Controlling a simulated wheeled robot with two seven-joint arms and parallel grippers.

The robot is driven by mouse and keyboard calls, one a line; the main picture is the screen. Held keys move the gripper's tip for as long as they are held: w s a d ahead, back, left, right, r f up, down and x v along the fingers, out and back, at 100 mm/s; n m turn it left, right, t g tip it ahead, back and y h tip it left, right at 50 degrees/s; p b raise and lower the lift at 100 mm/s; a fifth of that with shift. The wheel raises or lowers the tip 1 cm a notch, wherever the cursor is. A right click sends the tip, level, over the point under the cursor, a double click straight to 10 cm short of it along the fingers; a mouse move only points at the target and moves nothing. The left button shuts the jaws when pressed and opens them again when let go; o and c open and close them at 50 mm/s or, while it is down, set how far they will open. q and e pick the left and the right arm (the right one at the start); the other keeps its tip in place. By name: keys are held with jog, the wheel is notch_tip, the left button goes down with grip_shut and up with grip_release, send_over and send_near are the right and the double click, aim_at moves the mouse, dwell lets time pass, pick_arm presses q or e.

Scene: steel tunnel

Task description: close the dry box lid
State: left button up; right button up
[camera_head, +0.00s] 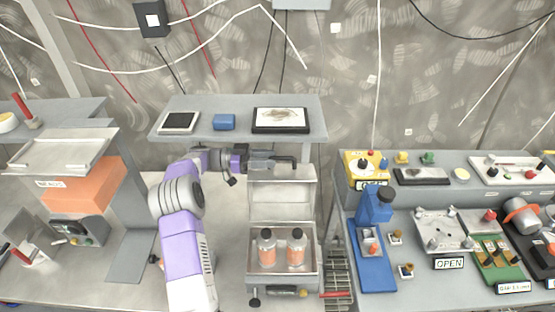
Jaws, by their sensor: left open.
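The dry box (253,262) stands on the bench in the middle of the camera_head view. Its grey lid (283,196) is raised upright at the back, with a dark handle (288,161) along the top edge. Two bottles with orange bands, a left one (267,250) and a right one (296,250), stand inside the box. My left gripper (258,163) is open at the lid's upper left, close to the handle. I cannot tell whether it touches the lid. My right gripper is not in view.
A shelf (235,108) behind holds a framed panel, a blue block and a tablet-like item. A blue device (376,245) and several small boards stand to the right. An orange box (85,188) under a metal tray (62,152) stands at the left.

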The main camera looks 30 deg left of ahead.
aim_at(276, 157)
pick_arm(q)
jog(key=shift+x, duration=1.6)
jog(key=shift+w, duration=0.1)
jog(key=shift+c, duration=0.4)
grip_shut()
